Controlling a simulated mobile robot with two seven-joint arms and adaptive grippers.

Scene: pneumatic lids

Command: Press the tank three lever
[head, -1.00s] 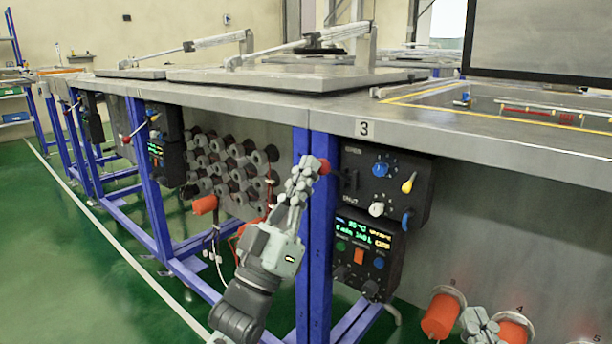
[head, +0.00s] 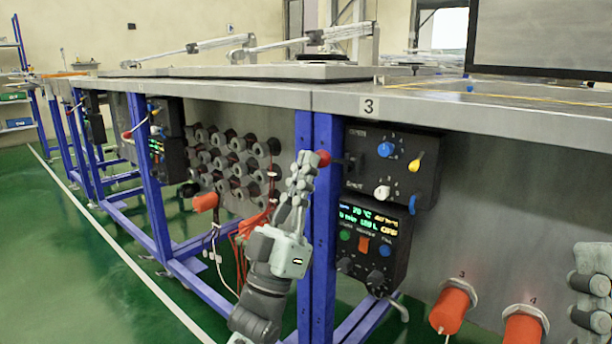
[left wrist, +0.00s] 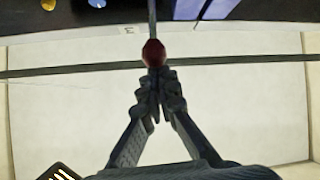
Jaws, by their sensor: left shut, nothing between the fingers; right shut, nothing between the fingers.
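The tank three lever shows as a red ball knob (head: 323,158) on a thin rod at the left side of the black control box (head: 390,165), under the label 3 (head: 369,106). My left gripper (head: 309,160) is shut and empty, its fingertips just left of the knob. In the left wrist view the red knob (left wrist: 153,52) is right at the tips of the shut fingers (left wrist: 158,80). I cannot tell whether they touch it. My right gripper (head: 590,290) is partly in view at the right edge, shut and empty, near the orange plugs.
A blue table leg (head: 325,235) stands just beside my left gripper. A lower box with a lit display (head: 369,219) hangs under the control box. Orange plugs (head: 450,308) stick out at the lower right. The steel tabletop (head: 230,93) runs above.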

